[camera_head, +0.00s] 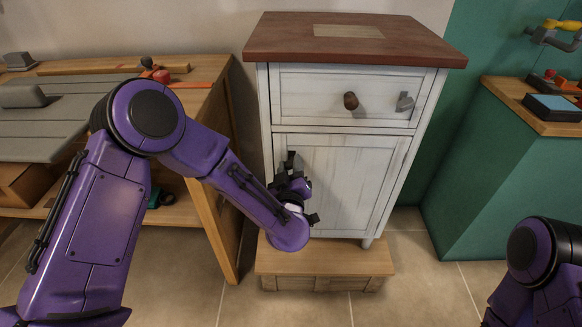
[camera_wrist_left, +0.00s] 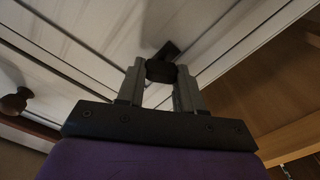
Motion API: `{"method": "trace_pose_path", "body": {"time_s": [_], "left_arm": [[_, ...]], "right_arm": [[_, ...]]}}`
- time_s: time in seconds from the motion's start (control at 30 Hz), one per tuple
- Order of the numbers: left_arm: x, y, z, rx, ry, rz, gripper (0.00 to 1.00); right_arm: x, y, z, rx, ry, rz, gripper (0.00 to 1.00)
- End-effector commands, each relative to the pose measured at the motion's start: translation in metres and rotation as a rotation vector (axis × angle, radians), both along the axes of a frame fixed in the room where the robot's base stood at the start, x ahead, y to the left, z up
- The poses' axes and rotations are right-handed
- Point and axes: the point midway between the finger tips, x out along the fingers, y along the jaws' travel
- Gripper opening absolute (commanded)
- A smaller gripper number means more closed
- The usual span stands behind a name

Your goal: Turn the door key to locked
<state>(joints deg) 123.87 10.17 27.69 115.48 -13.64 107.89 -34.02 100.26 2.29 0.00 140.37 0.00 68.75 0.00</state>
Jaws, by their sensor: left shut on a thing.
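A white cabinet (camera_head: 330,215) with a brown top stands in the middle of the head view. Its lower door (camera_head: 348,180) looks closed. My left gripper (camera_head: 290,168) is at the upper left part of this door. In the left wrist view, my left gripper (camera_wrist_left: 160,82) is shut on a small dark piece, which looks like the door key (camera_wrist_left: 160,69), close against the white panel. A dark bar sticks out just beyond the fingertips. The gripper mostly hides the key in the head view, so its turn angle is unclear. My right gripper is out of view.
The drawer above has a round brown knob (camera_head: 351,100) and a grey metal piece (camera_head: 404,102) on its front. A wooden step (camera_head: 325,262) lies under the cabinet. A workbench (camera_head: 215,100) stands at left, and another wooden-topped unit (camera_head: 530,115) at right.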

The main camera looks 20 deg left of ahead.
Motion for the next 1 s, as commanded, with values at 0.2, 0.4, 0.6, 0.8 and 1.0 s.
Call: {"method": "trace_pose_path", "body": {"time_s": [0.2,0.4,0.6,0.8,1.0], "left_arm": [[0.000,0.000,-0.001,-0.096,-0.027,0.000,0.06],[0.000,0.001,-0.001,-0.255,-0.071,0.001,0.06],[0.000,0.001,-0.002,-0.441,-0.121,0.000,0.06],[0.000,0.002,-0.003,-0.620,-0.171,0.001,0.06],[-0.001,0.002,-0.004,-0.778,-0.215,0.001,0.06]], "right_arm": [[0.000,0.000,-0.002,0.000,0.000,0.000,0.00],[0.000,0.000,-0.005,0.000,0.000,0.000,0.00],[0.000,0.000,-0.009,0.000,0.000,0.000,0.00],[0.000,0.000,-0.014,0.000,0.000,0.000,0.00],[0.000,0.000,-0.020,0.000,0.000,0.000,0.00]]}}
